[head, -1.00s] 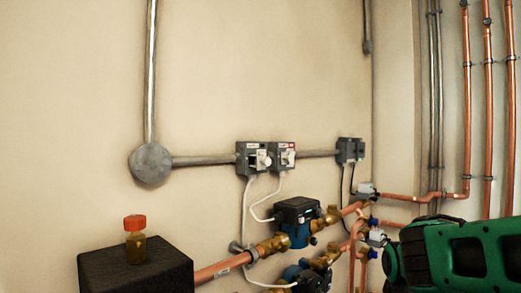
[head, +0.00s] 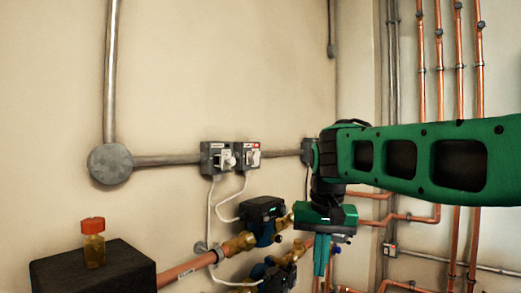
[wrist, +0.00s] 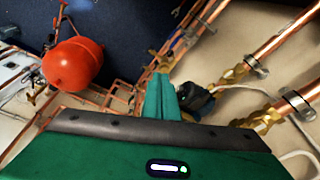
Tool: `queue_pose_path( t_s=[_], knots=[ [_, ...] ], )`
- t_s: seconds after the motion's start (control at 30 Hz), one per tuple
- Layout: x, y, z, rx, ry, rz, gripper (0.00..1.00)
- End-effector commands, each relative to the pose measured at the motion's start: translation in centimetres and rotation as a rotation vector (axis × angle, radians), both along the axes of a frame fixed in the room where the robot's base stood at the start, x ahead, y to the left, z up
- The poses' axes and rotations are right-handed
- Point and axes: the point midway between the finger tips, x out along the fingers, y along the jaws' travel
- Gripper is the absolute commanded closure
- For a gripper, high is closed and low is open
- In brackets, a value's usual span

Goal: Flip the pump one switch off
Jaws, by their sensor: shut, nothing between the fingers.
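Two grey switch boxes sit side by side on the wall in the head view. The left switch box (head: 216,157) and the right switch box (head: 247,154) each have a pale lever on the front. Their labels are too small to read, so I cannot tell which is pump one. My gripper (head: 320,270) hangs pointing down, right of and below both boxes and apart from them. Its green fingers are together and empty. They also show in the wrist view (wrist: 160,90), where neither switch box can be made out.
A third grey box (head: 307,151) is partly hidden behind my arm. A black-topped pump (head: 262,208) and a lower pump (head: 278,277) sit on copper pipes below the switches. A bottle with an orange cap (head: 93,243) stands on a black block (head: 95,275). A red tank (wrist: 73,64) shows in the wrist view.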

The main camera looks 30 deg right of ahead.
Motion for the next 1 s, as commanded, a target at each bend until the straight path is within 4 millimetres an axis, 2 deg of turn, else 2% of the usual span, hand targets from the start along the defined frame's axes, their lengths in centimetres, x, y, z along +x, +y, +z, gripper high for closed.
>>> queue_pose_path(
  t_s=[0.03, 0.2, 0.4, 0.5, 0.6, 0.7, 0.83, 1.0],
  knots=[
    [2.0, -0.5, 3.1, -0.013, -0.041, -0.029, 1.0],
    [7.2, -0.7, 12.7, -0.031, -0.171, -0.118, 1.0],
    [11.3, 0.2, 23.5, -0.016, -0.33, -0.207, 1.0],
    [12.4, 0.8, 27.8, 0.003, -0.397, -0.241, 1.0],
    [13.0, 1.5, 30.9, 0.021, -0.449, -0.265, 1.0],
    [13.3, 1.9, 32.9, 0.036, -0.482, -0.28, 1.0],
    [13.4, 2.1, 34.1, 0.044, -0.501, -0.289, 1.0],
    [13.4, 2.2, 34.2, 0.045, -0.503, -0.289, 1.0]
  ],
)
